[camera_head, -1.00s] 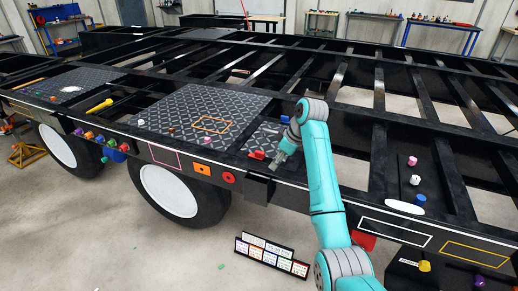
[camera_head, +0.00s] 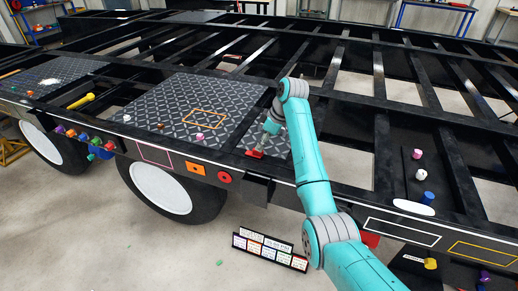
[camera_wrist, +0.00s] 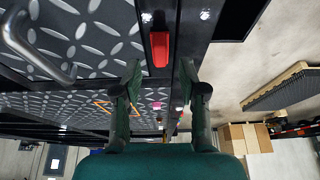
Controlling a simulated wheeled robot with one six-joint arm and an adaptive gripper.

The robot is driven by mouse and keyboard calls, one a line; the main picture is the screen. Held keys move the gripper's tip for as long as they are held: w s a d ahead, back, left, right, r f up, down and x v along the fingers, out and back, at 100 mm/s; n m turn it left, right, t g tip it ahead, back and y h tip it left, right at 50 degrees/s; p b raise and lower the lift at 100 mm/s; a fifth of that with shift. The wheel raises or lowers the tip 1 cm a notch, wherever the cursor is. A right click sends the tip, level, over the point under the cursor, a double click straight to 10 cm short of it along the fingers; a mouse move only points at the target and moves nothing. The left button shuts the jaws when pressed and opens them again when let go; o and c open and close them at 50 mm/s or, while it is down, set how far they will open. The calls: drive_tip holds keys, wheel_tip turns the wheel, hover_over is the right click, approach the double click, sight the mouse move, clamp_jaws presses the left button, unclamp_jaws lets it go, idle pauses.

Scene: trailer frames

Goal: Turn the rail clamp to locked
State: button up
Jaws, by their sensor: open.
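The rail clamp appears to be the small red piece (camera_head: 255,153) at the frame's near edge, beside a checkered plate. In the wrist view, a red block-like handle (camera_wrist: 160,48) lies lengthwise on a narrow black bar. My gripper (camera_head: 268,131) is just above and behind the red piece in the head view. In the wrist view, my gripper (camera_wrist: 160,74) is open, with its fingers to either side of the handle's line and a little short of it. I see no contact. Any lock marking is too small to read.
A large checkered plate (camera_head: 165,105) with small caps lies left of my arm. An orange square (camera_head: 195,168) and red disc (camera_head: 224,177) sit on the side rail. Black crossbeams with open gaps are behind. A curved metal handle (camera_wrist: 35,50) shows at left in the wrist view.

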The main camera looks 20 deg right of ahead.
sight(254, 152)
drive_tip(key=shift+x, duration=2.1)
clamp_jaws()
